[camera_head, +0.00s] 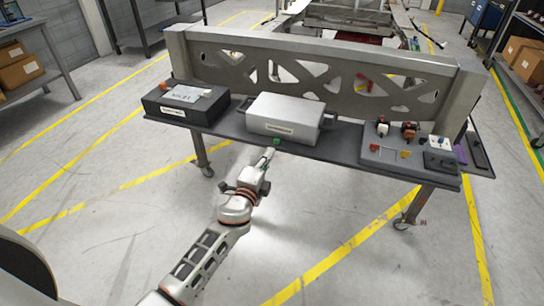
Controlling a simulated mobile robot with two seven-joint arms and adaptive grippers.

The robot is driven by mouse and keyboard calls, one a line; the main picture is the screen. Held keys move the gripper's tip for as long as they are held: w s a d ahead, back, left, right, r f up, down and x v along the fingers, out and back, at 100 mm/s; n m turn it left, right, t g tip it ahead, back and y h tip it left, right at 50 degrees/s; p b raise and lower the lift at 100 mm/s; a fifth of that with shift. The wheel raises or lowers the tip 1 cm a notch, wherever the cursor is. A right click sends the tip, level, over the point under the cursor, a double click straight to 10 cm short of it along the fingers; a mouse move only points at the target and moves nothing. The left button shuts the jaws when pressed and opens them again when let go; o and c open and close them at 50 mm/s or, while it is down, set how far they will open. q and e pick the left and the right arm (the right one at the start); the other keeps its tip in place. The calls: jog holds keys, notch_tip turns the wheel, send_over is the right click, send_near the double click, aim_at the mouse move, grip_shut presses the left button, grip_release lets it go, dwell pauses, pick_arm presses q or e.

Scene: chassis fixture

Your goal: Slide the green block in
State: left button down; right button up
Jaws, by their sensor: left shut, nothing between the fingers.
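The green block (277,142) is a small piece at the front edge of the dark table shelf, just below the silver box (287,116). My left gripper (269,151) reaches up to it from the lower left, its fingertips close below and left of the block. The fingers look shut with nothing between them. Whether the fingertips touch the block is too small to tell. How far the block sits inside the shelf edge cannot be told. My right gripper is not in view.
A black box with a grey top (187,102) stands left on the shelf (345,147). A grey panel with connectors (402,150) sits right. A cut-out metal beam (310,70) rises behind. The floor in front is clear.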

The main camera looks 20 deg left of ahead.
pick_arm(q)
jog(key=s, duration=0.9)
jog(key=shift+s+a, duration=0.2)
jog(key=shift+s, duration=0.1)
jog(key=shift+f, duration=0.1)
jog(key=s+d+f+n+g+h, duration=0.1)
jog(key=s+f+n+g, duration=0.2)
jog(key=s+f+n, duration=0.4)
jog(key=s+f+n+g+h, duration=0.1)
jog(key=s+f+n+g, duration=0.3)
jog(key=s+f+n, duration=0.3)
jog(key=s+f, duration=0.5)
jog(key=s, duration=0.6)
jog(key=shift+s+d, duration=0.3)
jog(key=shift+d, duration=0.1)
